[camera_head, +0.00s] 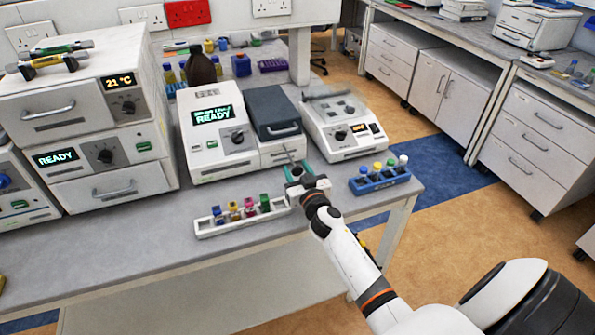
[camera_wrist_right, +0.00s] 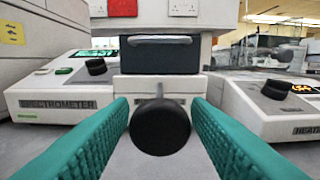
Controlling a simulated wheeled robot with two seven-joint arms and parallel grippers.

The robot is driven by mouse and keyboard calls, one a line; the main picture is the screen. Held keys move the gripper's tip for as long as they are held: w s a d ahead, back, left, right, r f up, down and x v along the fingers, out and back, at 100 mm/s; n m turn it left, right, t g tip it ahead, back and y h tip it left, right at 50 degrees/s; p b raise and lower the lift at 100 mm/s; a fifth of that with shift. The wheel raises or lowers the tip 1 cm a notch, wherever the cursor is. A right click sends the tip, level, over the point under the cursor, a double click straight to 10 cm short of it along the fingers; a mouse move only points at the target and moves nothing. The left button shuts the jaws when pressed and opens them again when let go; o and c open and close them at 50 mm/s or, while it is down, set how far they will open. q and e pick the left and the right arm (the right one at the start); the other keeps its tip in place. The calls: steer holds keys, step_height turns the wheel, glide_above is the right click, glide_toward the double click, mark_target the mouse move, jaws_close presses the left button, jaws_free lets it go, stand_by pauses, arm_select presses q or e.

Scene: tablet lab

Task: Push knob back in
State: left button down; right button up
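The spectrometer (camera_head: 222,145) is a white bench unit with a lit READY display. It has a dark sample cover (camera_head: 272,112) on its right part, which also shows in the right wrist view (camera_wrist_right: 160,58). A round black knob (camera_wrist_right: 160,127) faces me below the cover, with a thin metal rod (camera_head: 289,155) running between it and the unit. My right gripper (camera_head: 297,170) is in front of this rod. Its teal fingers stand apart on either side of the knob; whether they touch it I cannot tell. My left gripper is not in view.
A white rack (camera_head: 238,228) with colored-cap vials stands close to the left of my right gripper. A blue tube rack (camera_head: 380,182) stands to its right. A heater unit (camera_head: 345,143) with its own knob is right of the spectrometer. An oven stack stands at left.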

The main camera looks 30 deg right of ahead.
mark_target(283, 146)
jaws_close()
steer(key=b+x, duration=0.3)
steer(key=x, duration=0.4)
steer(key=shift+w+f, duration=0.15)
steer(key=shift+w, duration=0.15)
steer(key=shift+w+d, duration=0.1)
steer(key=shift+r, duration=0.3)
steer(key=shift+c, duration=0.3)
jaws_free()
steer(key=shift+o, duration=1.2)
steer(key=shift+w+f, duration=0.2)
steer(key=v, duration=1.2)
steer(key=shift+s+b, duration=0.1)
steer(key=shift+b, duration=0.2)
